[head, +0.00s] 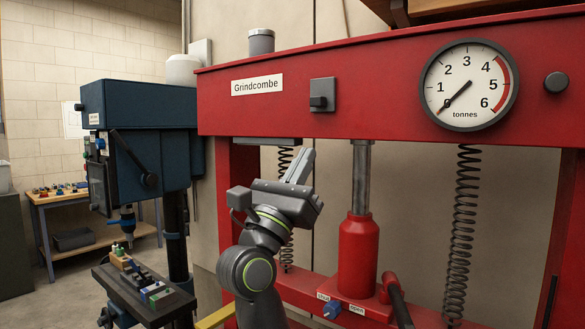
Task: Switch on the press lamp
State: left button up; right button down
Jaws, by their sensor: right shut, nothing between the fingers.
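The red press (400,85) has a grey switch box (322,88) on its top beam, to the right of the "Grindcombe" label. A dark toggle or knob sits low on that box; I cannot tell its position for sure. A grey cylinder with a lighter top (262,43) stands on the beam; it may be the lamp, and it shows no glow. My right gripper (300,165) is below the beam, in front of the press opening. Its fingers are shut together, empty, and point up towards the switch box, with a gap between. My left gripper is out of view.
A round gauge (470,85) and a black knob (556,82) are on the beam at right. A red jack (358,255) and coil springs (463,220) stand in the press frame. A blue drill press (140,105) and a workbench (90,242) are at left.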

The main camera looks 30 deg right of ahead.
aim_at(313, 98)
jog(key=r+p, duration=0.1)
jog(key=d+r, duration=0.1)
jog(key=r, duration=0.1)
jog(key=w+d+r+p, duration=0.1)
jog(key=r, duration=0.1)
jog(key=shift+d+r+p, duration=0.1)
jog(key=shift+d+p, duration=0.1)
jog(key=shift+p, duration=0.15)
jog(key=shift+a+r+p, duration=0.15)
jog(key=shift+r+p, duration=0.15)
jog(key=shift+r, duration=0.3)
jog(key=shift+r+p, duration=1.35)
jog(key=shift+r, duration=0.25)
jog(key=shift+a, duration=0.1)
